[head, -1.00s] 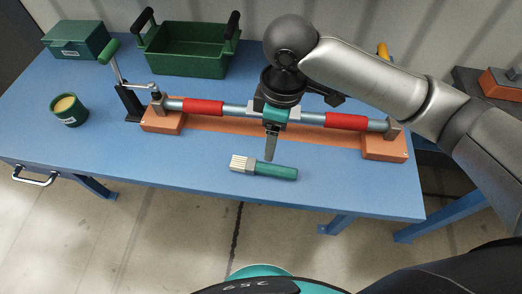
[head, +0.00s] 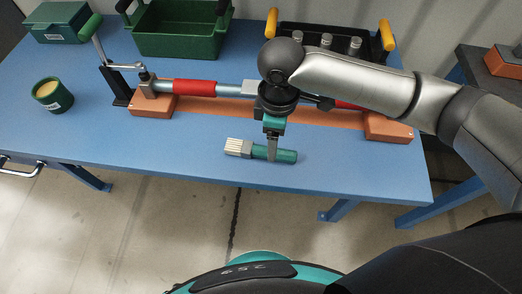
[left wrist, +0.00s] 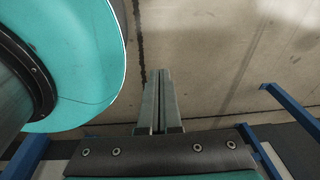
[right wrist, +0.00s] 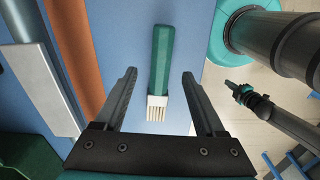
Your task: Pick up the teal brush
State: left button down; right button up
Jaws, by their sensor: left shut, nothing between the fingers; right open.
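The teal brush (head: 286,156) lies on the blue table near its front edge, pale bristles to the left in the head view. My right gripper (head: 271,157) points down over its handle, and a finger hides part of it. In the right wrist view the brush (right wrist: 160,62) lies between the spread fingers of my right gripper (right wrist: 160,74), with gaps on both sides. Whether the fingertips are at table height I cannot tell. My left gripper (left wrist: 159,75) shows in the left wrist view, shut and empty, above the floor.
Behind the brush is an orange base (head: 205,104) with a red-sleeved pipe (head: 195,87). A green cup (head: 53,95), green crate (head: 180,45), green box (head: 58,22) and yellow-handled rack (head: 386,36) stand around. The table left of the brush is clear.

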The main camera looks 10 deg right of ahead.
aim_at(261, 151)
notch_tip(261, 151, down, 4)
jog(key=shift+a+f+b, duration=0.1)
jog(key=shift+a+b, duration=0.05)
jog(key=shift+b, duration=0.8)
jog(key=shift+f, duration=0.15)
jog(key=shift+c, duration=0.4)
jog(key=c, duration=0.3)
pick_arm(q)
jog(key=shift+w+a+f, duration=0.3)
jog(key=shift+w+f, duration=0.1)
jog(key=shift+f, duration=0.1)
jog(key=shift+w+a+f, duration=0.3)
jog(key=shift+w+f, duration=0.1)
jog(key=shift+f, duration=0.1)
pick_arm(e)
grip_shut()
